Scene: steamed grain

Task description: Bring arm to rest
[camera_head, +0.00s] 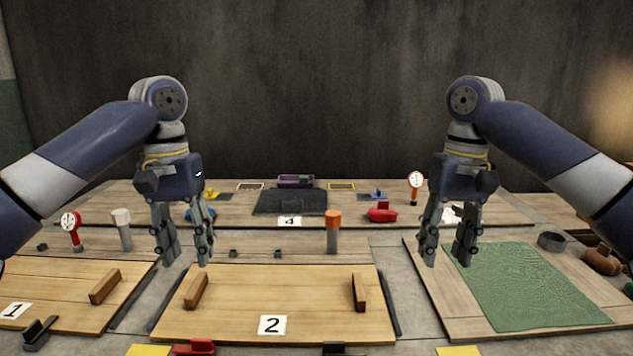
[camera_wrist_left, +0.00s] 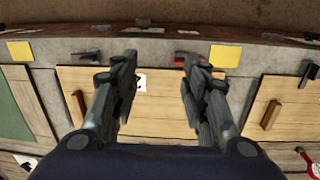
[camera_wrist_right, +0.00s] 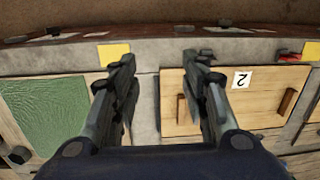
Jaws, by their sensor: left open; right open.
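My left gripper (camera_head: 187,252) hangs pointing down in the head view, above the gap between the boards marked 1 and 2. Its fingers are apart with nothing between them; they also show in the left wrist view (camera_wrist_left: 158,70). My right gripper (camera_head: 447,252) hangs pointing down near the left edge of the board with the green mat. Its fingers are apart and empty; they also show in the right wrist view (camera_wrist_right: 158,75). Both arms are raised at the sides in a near mirror pose, and neither gripper appears to touch anything.
Board 2 (camera_head: 300,310) with two wooden handles lies in the middle. Board 1 (camera_head: 60,300) is at left, and the green mat (camera_head: 530,288) at right. An orange-topped cylinder (camera_head: 333,235), a white-topped cylinder (camera_head: 122,232) and a red dial gauge (camera_head: 72,226) stand behind the boards.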

